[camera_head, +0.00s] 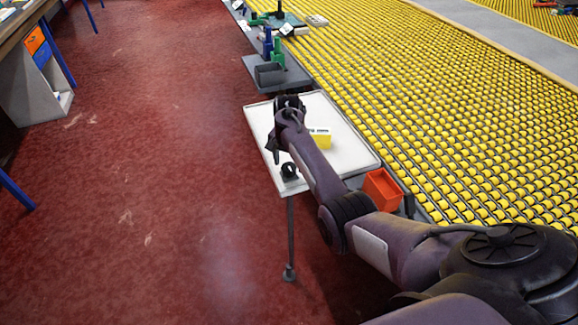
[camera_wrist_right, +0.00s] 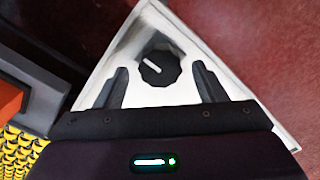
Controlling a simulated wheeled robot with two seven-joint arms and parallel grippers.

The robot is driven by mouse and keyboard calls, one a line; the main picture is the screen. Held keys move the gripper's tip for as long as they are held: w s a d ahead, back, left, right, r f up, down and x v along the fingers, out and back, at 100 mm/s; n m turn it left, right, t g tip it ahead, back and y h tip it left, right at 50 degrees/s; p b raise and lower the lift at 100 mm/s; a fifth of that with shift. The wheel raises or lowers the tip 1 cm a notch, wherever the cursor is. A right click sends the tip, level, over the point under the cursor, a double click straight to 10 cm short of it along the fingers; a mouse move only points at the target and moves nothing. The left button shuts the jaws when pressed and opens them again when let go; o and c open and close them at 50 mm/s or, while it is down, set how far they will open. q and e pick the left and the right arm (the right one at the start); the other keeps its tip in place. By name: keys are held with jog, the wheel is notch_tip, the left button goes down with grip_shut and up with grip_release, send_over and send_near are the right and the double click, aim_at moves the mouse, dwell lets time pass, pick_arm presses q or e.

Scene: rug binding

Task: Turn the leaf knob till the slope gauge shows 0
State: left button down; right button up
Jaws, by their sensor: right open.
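The leaf knob (camera_head: 289,171) is a black, many-sided knob near the front left edge of the white leaf (camera_head: 349,166). In the right wrist view the knob (camera_wrist_right: 159,70) shows a short white mark, slanting down to the right. My right gripper (camera_head: 272,150) is over the left side of the leaf. In its wrist view my right gripper (camera_wrist_right: 160,69) is open, with a finger on each side of the knob and gaps between. A yellow box with a white top (camera_head: 322,139), perhaps the slope gauge, is on the leaf; its reading is too small to tell. My left gripper is out of view.
A red-orange bin (camera_head: 381,189) stands at the leaf's right edge and also shows in the wrist view (camera_wrist_right: 8,97). A grey tray with blue and green items (camera_head: 278,75) is beyond the leaf. Yellow rollers (camera_head: 450,110) fill the right; red floor is open left.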

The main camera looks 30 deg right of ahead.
jog(key=shift+f, duration=1.25)
jog(key=c, duration=1)
jog(key=shift+n, duration=0.3)
